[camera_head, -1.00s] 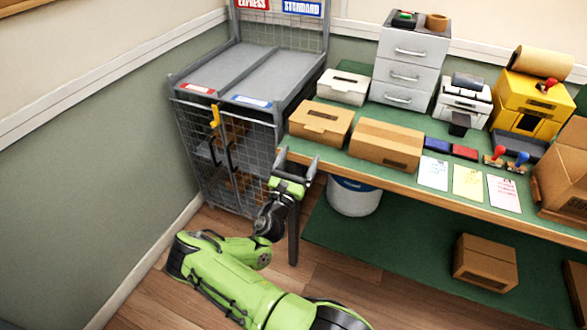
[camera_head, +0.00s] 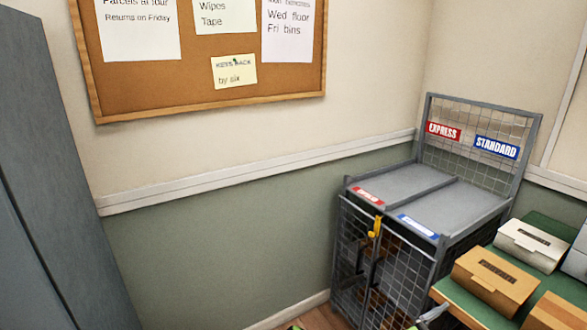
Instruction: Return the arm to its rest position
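Only a small grey part of my gripper (camera_head: 434,314) shows, at the bottom edge beside the table's front left corner. Both fingertips cannot be made out, so I cannot see whether it is open or shut. A sliver of my green arm (camera_head: 296,327) shows at the bottom edge; the rest of the arm is below the picture.
A grey wire cage cart (camera_head: 345,262) with Express and Standard trays stands in the corner. The green-topped table (camera_head: 462,306) at right bears a white box (camera_head: 530,243) and brown boxes (camera_head: 494,283). A tall grey cabinet (camera_head: 60,190) stands left; a cork board (camera_head: 200,98) hangs above.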

